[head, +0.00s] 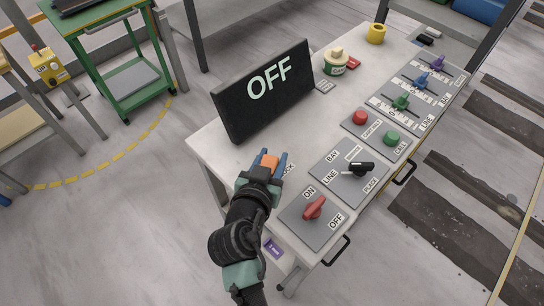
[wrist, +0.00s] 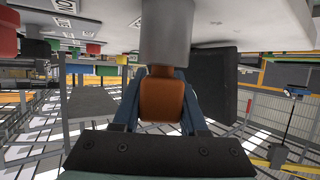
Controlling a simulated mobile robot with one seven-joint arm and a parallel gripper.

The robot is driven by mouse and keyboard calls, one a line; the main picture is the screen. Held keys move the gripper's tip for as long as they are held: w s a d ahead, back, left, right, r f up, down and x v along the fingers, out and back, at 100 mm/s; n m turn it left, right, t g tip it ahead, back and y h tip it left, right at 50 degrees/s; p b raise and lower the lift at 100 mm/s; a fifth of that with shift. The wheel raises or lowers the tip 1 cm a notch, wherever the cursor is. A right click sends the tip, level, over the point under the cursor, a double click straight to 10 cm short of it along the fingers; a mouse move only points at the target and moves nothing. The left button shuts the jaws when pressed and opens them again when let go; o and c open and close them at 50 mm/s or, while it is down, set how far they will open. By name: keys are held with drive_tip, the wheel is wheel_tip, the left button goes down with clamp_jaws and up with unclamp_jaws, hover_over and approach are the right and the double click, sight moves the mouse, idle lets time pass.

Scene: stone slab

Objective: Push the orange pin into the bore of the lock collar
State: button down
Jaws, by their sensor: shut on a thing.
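My gripper (head: 267,163) is shut on the orange pin (head: 269,161) above the near end of the white table, beside the partly covered "LOCK" label (head: 288,169). In the wrist view the orange pin (wrist: 162,100) sits between the two blue fingers. A grey cylinder (wrist: 166,30) appears directly beyond its end. I cannot tell whether this is the lock collar or part of the pin, or whether the two touch. The bore is not visible, and I cannot make out the collar in the head view.
A black "OFF" display (head: 264,89) stands upright behind my gripper. A panel with a red switch (head: 314,208) lies right of it, then a black selector (head: 360,168) and red and green buttons. A green tin (head: 336,64) and yellow ring (head: 376,33) stand farther back.

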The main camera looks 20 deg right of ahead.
drive_tip(key=shift+f+b, duration=0.4)
drive_tip(key=shift+f, duration=0.05)
drive_tip(key=shift+c, duration=1.8)
unclamp_jaws()
drive_tip(key=b+v, duration=0.1)
drive_tip(key=v, duration=1.2)
